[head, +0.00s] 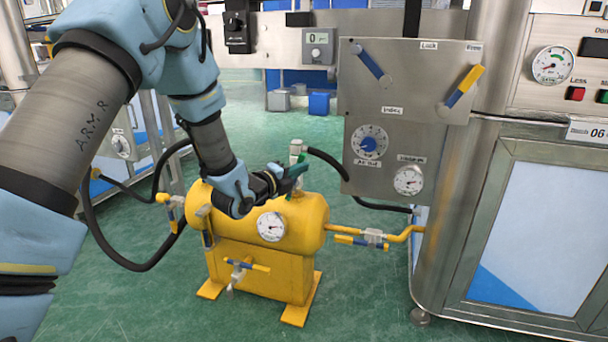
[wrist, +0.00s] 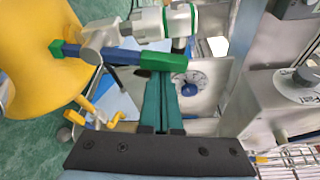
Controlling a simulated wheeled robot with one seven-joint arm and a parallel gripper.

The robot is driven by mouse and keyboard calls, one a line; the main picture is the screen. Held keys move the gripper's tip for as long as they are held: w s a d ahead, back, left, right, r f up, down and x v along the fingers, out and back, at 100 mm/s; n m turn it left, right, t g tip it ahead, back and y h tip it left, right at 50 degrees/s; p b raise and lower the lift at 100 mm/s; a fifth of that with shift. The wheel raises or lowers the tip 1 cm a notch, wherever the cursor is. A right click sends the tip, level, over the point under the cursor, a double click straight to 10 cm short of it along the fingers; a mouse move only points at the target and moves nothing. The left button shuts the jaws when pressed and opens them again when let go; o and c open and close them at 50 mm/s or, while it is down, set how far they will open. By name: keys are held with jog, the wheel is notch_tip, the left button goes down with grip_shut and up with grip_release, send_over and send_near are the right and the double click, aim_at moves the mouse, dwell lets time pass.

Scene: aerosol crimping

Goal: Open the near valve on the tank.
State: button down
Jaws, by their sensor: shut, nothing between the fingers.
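The yellow tank (head: 262,268) stands on the floor. On its front is a small valve with a yellow and blue handle (head: 246,264), lying roughly crosswise. A pale fitting (head: 296,147) rises from the tank's top. In the wrist view the fitting (wrist: 150,22) carries a lever (wrist: 110,54), blue with a green end. My gripper (head: 298,170) is over the tank's top, beside that fitting. In the wrist view its green fingers (wrist: 166,76) are shut and empty, right at the lever's green end; I cannot tell whether they touch it.
A side valve (head: 374,238) sits on the yellow pipe at the tank's right, another (head: 173,208) at its left. Black hoses (head: 135,262) loop at left. A steel control panel (head: 388,112) with dials stands close behind right. Green floor (head: 130,310) in front is clear.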

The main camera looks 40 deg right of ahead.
jog(key=shift+w+a+r+n+h+b, duration=0.2)
jog(key=shift+w+a+n+b, duration=0.15)
jog(key=shift+w+n, duration=0.1)
jog(key=shift+w+a+r+n+h+b, duration=0.15)
jog(key=shift+w+a+n+h+b, duration=0.05)
jog(key=shift+w+n+b, duration=0.2)
jog(key=shift+w, duration=0.1)
